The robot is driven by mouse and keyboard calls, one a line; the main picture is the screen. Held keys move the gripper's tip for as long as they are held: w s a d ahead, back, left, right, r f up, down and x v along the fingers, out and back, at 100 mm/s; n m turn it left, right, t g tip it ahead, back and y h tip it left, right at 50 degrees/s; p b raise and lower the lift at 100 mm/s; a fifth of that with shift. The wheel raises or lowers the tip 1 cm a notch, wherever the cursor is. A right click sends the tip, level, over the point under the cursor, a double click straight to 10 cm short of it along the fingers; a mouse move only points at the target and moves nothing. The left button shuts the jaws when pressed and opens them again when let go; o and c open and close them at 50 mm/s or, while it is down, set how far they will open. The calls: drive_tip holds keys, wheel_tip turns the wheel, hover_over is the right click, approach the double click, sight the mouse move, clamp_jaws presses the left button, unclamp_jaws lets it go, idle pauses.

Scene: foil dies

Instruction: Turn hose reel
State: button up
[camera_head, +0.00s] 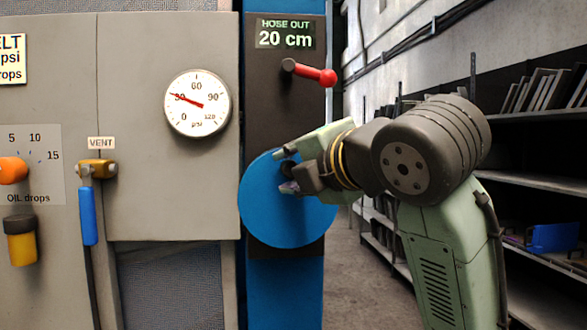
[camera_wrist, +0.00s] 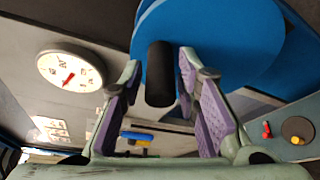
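The hose reel is a blue disc (camera_head: 272,222) on a dark panel, and it also fills the top of the wrist view (camera_wrist: 215,40). A black cylindrical handle (camera_wrist: 160,75) sticks out from its face. My gripper (camera_head: 284,171) is at the upper part of the disc. In the wrist view its two purple-padded fingers stand apart on either side of the handle, with gaps visible; the right fingertip is closer to it. In the head view the fingers mostly hide the handle. A sign (camera_head: 285,35) above reads "HOSE OUT 20 cm".
A red-knobbed lever (camera_head: 312,73) sits above the reel. A round gauge (camera_head: 197,103) reads about 30 psi on the grey cabinet. A blue-handled vent valve (camera_head: 88,215) and an orange oil knob (camera_head: 12,170) are at left. Shelves (camera_head: 525,150) stand at right.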

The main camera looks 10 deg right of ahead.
drive_tip(key=shift+o, duration=0.8)
drive_tip(key=shift+d, duration=0.1)
drive_tip(key=v, duration=1.2)
drive_tip(key=shift+r, duration=0.1)
